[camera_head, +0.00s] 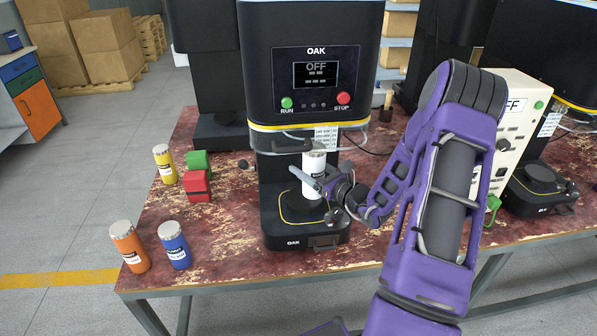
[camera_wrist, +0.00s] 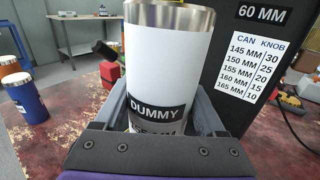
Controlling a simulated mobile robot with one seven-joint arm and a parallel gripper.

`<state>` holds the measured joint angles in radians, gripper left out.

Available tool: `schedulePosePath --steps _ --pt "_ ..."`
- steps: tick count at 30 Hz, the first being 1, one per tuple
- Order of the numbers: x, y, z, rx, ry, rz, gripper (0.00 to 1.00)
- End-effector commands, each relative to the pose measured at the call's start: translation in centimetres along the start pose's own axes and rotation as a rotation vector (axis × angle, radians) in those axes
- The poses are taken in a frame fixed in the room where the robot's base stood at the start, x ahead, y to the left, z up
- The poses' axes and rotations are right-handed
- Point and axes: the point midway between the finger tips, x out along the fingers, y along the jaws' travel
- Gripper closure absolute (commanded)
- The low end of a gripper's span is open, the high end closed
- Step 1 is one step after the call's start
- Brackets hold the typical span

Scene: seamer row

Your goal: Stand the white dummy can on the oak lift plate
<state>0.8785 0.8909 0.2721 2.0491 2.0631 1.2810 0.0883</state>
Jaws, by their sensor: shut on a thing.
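The white dummy can (camera_head: 314,172) is upright, with a silver rim and a black DUMMY label. My gripper (camera_head: 318,187) is shut on it, and its two jaws sit on either side of the can (camera_wrist: 165,75) in the wrist view. The can is over the oak lift plate (camera_head: 296,212), inside the machine marked OAK (camera_head: 316,75). I cannot tell whether the can's base touches the plate. The can's bottom is partly hidden by my gripper. The OAK display reads OFF.
Yellow (camera_head: 164,164), orange (camera_head: 130,246) and blue (camera_head: 174,244) cans stand on the worn red bench at left, near a green block (camera_head: 198,161) and a red block (camera_head: 197,186). A can-and-knob chart (camera_wrist: 262,65) is beside the can. A cream control box (camera_head: 511,120) stands at right.

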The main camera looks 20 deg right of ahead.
Motion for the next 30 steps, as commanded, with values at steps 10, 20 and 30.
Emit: schedulePosePath --steps 10,20,30 --pt "3.6 0.0 -0.4 0.002 -0.001 0.000 0.96" --pt "3.5 0.0 -3.5 0.000 -0.002 0.001 0.96" --pt "3.5 0.0 -3.8 0.000 0.000 0.000 0.19"
